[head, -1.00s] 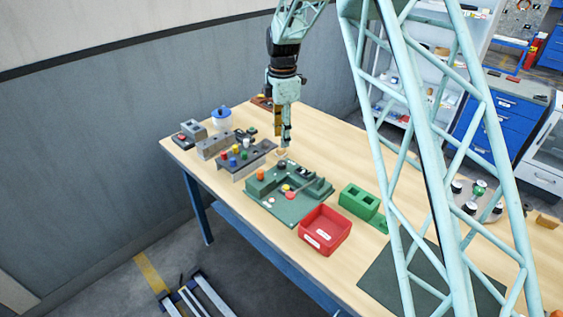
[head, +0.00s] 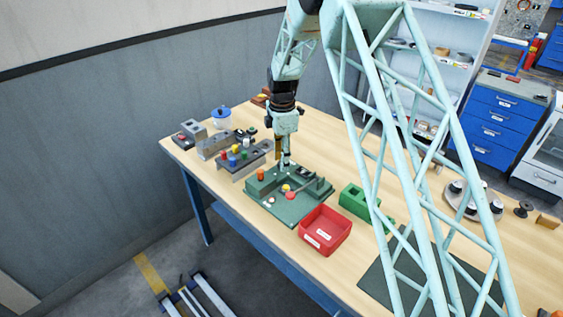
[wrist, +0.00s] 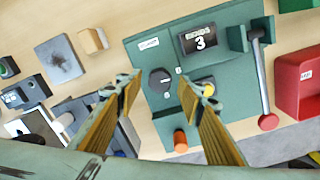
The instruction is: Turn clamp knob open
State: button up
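The green winding fixture (wrist: 145,45) lies on the table; it also shows in the head view (head: 293,215). A round black knob (wrist: 160,79) with a small pale mark sits on it, probably the clamp knob. My gripper (wrist: 162,92) is open and empty, its fingers on either side of the knob in the wrist view. Whether they touch it cannot be told. In the head view my gripper (head: 285,165) is over the fixture's back edge, and the knob cannot be made out there. The fixture also bears a counter reading 3 (wrist: 199,41) and a yellow part (wrist: 204,87).
A lever with a red end (wrist: 267,122) runs along the fixture's right side. An orange knob (wrist: 180,140) stands near its front.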

jog(key=shift+f, duration=0.45)
jog(key=c, duration=0.9)
jog(key=shift+o, duration=0.2)
